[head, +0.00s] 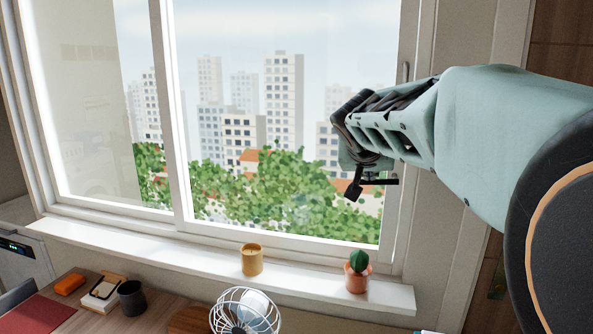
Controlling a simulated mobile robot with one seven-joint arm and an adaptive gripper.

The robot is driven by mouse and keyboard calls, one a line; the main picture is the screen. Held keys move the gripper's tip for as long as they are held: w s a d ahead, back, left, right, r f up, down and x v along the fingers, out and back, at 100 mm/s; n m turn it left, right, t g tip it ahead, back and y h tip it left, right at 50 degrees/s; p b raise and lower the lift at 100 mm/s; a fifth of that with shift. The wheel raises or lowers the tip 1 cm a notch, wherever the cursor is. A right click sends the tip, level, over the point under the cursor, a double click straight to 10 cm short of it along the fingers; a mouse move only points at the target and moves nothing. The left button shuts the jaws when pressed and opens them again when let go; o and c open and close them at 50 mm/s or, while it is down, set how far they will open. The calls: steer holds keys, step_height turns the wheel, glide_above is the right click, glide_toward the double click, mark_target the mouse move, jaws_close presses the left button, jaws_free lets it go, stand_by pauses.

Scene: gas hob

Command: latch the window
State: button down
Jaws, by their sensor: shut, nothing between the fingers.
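The window (174,110) fills the upper part of the head view, with two tall panes in white frames. Its right sash seems to reach the right jamb; a gap there cannot be made out. A slim grey upright handle (405,72) shows on the right stile, above my arm. My gripper (362,184) is in front of the lower right of the pane, close to the right stile. It is shut and empty, fingers pointing down. Whether it touches the window cannot be told. My gripper and arm cover part of the right stile, and no separate latch can be made out.
On the white sill (190,253) stand a yellow candle (252,260) and a potted cactus (357,273), below my gripper. A white wire fan (245,314), a dark cup (131,298) and an orange item (69,284) are lower down. The space before the left pane is clear.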

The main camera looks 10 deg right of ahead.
steer(key=shift+w+a+f+n+h+b, duration=0.15)
steer(key=shift+f+n+h+b, duration=0.2)
steer(key=shift+b, duration=0.55)
steer(key=shift+s+a+f+n+h+b, duration=0.1)
steer(key=shift+f+n+h+b, duration=0.2)
steer(key=shift+b, duration=0.6)
steer(key=shift+f, duration=0.1)
steer(key=s+d+f+n+h+b, duration=0.1)
steer(key=d+f+n+h+b, duration=0.2)
steer(key=b, duration=1.5)
step_height(320, 180, down, 4)
steer(key=n+h, duration=0.5)
steer(key=shift+b, duration=0.4)
steer(key=shift+s+d+n, duration=0.1)
steer(key=shift+d+n, duration=0.05)
steer(key=shift+n, duration=0.1)
